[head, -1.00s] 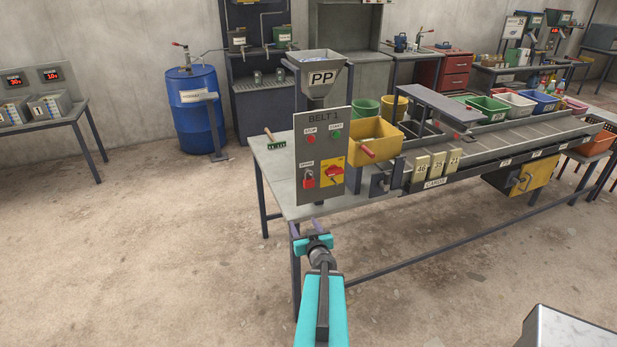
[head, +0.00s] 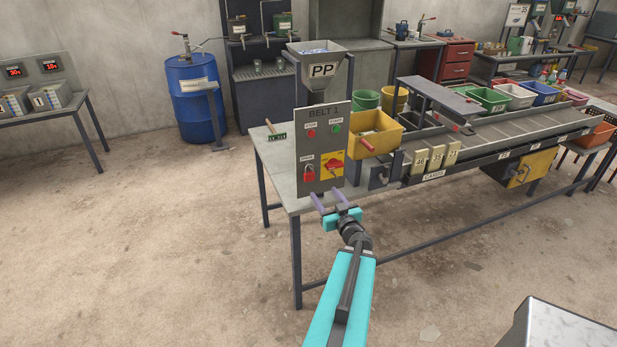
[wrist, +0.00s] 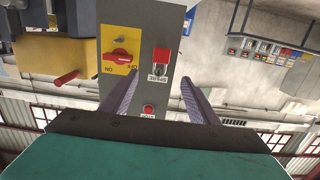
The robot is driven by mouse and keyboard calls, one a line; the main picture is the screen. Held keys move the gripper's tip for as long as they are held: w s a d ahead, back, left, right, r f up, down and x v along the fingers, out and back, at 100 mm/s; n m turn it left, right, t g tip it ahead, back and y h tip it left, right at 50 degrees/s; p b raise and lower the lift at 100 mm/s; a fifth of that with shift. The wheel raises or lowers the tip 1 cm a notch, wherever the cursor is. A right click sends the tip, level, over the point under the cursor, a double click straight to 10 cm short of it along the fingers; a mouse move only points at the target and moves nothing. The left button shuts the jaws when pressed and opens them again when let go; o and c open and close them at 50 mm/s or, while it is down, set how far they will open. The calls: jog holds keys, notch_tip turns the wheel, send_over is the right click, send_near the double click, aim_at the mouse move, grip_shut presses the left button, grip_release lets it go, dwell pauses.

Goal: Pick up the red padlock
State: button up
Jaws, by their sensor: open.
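The red padlock (head: 309,173) hangs at the lower left of the grey BELT 1 panel (head: 312,148). In the wrist view, which is upside down, the padlock (wrist: 160,56) shows its red body above its shackle, beside a SPARE label. My gripper (head: 324,192) is in front of the panel's lower edge, with its two purple fingers apart and nothing between them. In the wrist view the gripper (wrist: 160,74) has its fingers pointing at the panel, with the padlock in line with the gap between them and apart from both.
A red rotary switch (head: 332,167) on a yellow plate sits close beside the padlock. Red and green buttons are above. A yellow bin (head: 375,130) stands right of the panel, and the PP hopper (head: 322,72) rises behind. The floor left of the table is clear.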

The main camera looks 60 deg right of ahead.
aim_at(310, 175)
jog(key=shift+w+d+f+b, duration=0.25)
jog(key=shift+w+d+b, duration=0.25)
jog(key=shift+b, duration=2.15)
jog(key=b, duration=0.3)
jog(key=w+b, duration=0.1)
jog(key=b, duration=0.2)
jog(key=shift+w+d+b, duration=0.15)
jog(key=shift+d+b, duration=0.15)
jog(key=shift+x, duration=2.9)
jog(key=shift+w+d+r, duration=0.1)
jog(key=shift+r, duration=0.1)
jog(key=shift+p+x, duration=0.55)
jog(key=shift+x, duration=1.9)
jog(key=shift+w, duration=0.1)
jog(key=c, duration=1.2)
